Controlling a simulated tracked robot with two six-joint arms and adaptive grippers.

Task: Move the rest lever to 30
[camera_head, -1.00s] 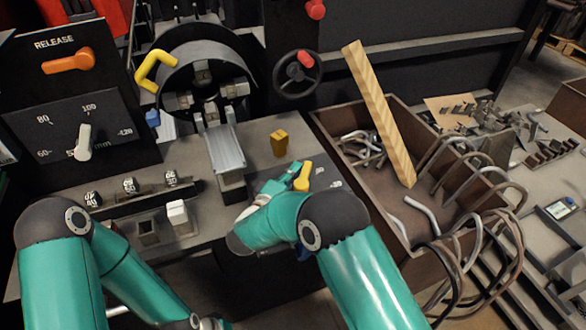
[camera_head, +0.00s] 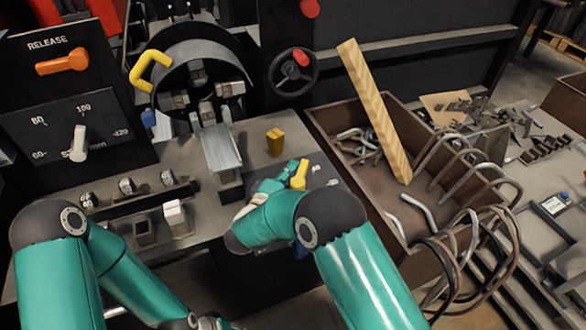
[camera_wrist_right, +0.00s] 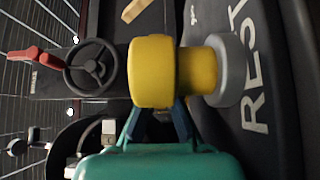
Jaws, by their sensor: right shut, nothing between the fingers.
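The rest lever has a yellow handle (camera_head: 300,176) on the dark panel at the front of the bench. In the right wrist view its yellow handle (camera_wrist_right: 152,72) and grey round base stand close to the camera beside large REST lettering (camera_wrist_right: 248,75). My right gripper (camera_head: 286,172) is right at the left side of the handle in the head view. It is shut with nothing in it. In the wrist view its blue fingers reach up to the handle, which hides the tips. I cannot tell whether they touch it. The scale numbers are too small to read.
A black handwheel (camera_head: 293,73) and a chuck (camera_head: 200,85) stand behind.

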